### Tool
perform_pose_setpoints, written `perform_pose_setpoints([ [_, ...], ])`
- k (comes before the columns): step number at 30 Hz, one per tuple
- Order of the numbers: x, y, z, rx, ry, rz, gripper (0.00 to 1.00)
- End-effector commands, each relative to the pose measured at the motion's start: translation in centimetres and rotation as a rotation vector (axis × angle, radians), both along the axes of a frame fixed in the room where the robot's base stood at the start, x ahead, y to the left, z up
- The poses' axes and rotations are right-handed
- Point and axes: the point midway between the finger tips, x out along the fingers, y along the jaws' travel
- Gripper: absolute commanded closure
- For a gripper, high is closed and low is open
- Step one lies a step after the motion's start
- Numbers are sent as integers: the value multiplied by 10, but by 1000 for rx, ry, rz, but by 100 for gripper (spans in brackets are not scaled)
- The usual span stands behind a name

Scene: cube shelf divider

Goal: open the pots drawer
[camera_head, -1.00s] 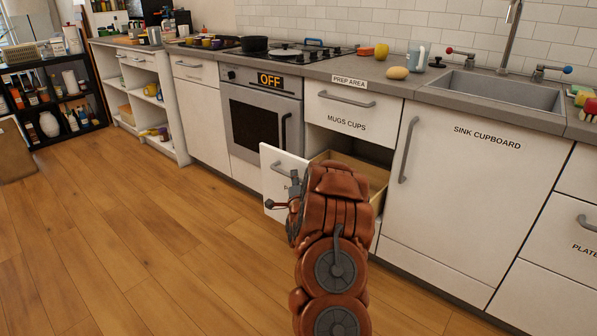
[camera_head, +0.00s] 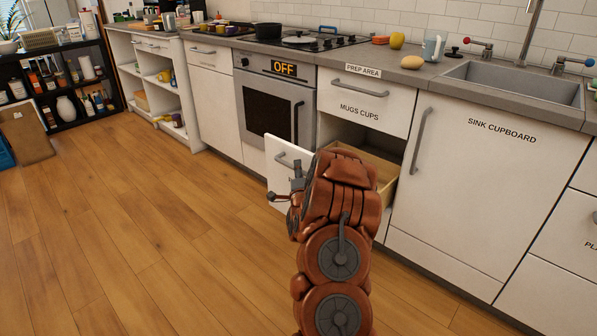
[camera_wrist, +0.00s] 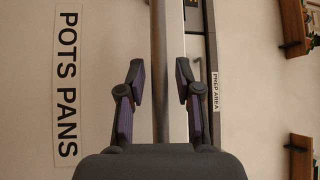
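The pots drawer (camera_head: 279,151) stands pulled well out below the mugs and cups drawer. Its wooden inside (camera_head: 380,168) shows behind my arm. Its white front carries a grey bar handle (camera_head: 290,161), and the wrist view shows the "POTS PANS" label (camera_wrist: 67,85). My gripper (camera_head: 284,196) is at the front, low near the handle; it also shows in the wrist view (camera_wrist: 160,80). Its two fingers are apart, with a grey bar, seemingly the handle, running between them. Gaps show on both sides of the bar. My arm hides part of the drawer.
The oven (camera_head: 272,105) is left of the drawer, and the sink cupboard (camera_head: 485,180) is to the right. The mugs and cups drawer (camera_head: 361,95) above is closed. The wooden floor (camera_head: 150,230) at the left is clear.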

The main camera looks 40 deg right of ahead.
Motion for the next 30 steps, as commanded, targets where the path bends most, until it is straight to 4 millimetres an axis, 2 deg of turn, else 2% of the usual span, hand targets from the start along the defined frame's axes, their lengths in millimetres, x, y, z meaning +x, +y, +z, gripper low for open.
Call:
perform_pose_setpoints([
  [16, -5, 4, -2, 2, 2, 0, 59],
  [30, -43, 37, -9, 1, 1, -1, 59],
])
